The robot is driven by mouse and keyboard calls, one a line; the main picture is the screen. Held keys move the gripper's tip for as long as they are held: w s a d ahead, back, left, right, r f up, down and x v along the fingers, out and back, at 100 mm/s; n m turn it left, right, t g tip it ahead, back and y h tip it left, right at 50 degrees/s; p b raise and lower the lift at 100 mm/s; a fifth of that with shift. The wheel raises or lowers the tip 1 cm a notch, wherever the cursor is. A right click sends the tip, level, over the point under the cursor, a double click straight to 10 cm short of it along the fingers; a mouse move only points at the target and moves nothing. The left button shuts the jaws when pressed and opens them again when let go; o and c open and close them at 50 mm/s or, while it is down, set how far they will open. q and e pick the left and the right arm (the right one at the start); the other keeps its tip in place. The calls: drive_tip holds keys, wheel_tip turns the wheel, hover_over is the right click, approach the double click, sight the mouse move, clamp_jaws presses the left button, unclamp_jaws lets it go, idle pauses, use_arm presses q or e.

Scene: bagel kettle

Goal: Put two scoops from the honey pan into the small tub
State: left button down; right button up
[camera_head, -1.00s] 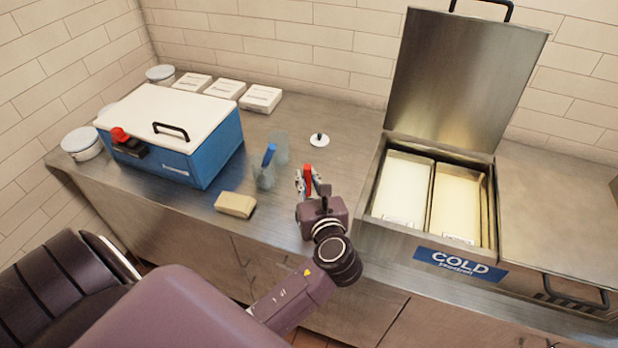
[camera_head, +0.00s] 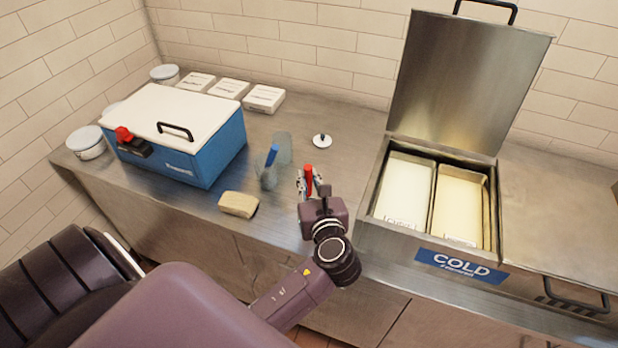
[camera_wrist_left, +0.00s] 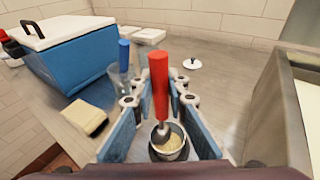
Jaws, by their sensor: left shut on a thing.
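My left gripper (camera_head: 312,186) is above the counter's front edge, just left of the cold unit. Its blue pads flank an upright red-handled scoop (camera_wrist_left: 159,90) in the left wrist view, and I take it as shut on that. Below the handle is a round metal cup shape (camera_wrist_left: 168,150) with something pale inside; I cannot tell whether it is the scoop's bowl or a separate vessel. The open cold unit holds a whitish pan (camera_head: 405,190) and a yellowish pan (camera_head: 460,205); their labels are unreadable. I cannot tell which vessel is the small tub. My right gripper is out of view.
A blue-handled scoop (camera_head: 271,156) stands in a clear cup beside another clear cup (camera_head: 283,147). A white knobbed lid (camera_head: 322,141) lies behind. A yellowish block (camera_head: 238,204) and a blue cooler (camera_head: 200,155) are left. The cold unit's lid (camera_head: 465,80) stands raised.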

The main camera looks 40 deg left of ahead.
sight(311, 165)
use_arm(q)
drive_tip(key=shift+a+p, duration=0.2)
drive_tip(key=shift+p, duration=0.1)
idle(0.6)
drive_tip(key=shift+w+d+p, duration=0.1)
drive_tip(key=shift+d+p, duration=0.35)
drive_tip(key=shift+d, duration=0.15)
idle(0.6)
wheel_tip(311, 165, up, 2)
drive_tip(key=p, duration=0.3)
drive_tip(key=shift+r, duration=0.2)
drive_tip(key=shift+r+p, duration=0.9)
drive_tip(key=shift+r, duration=2.4)
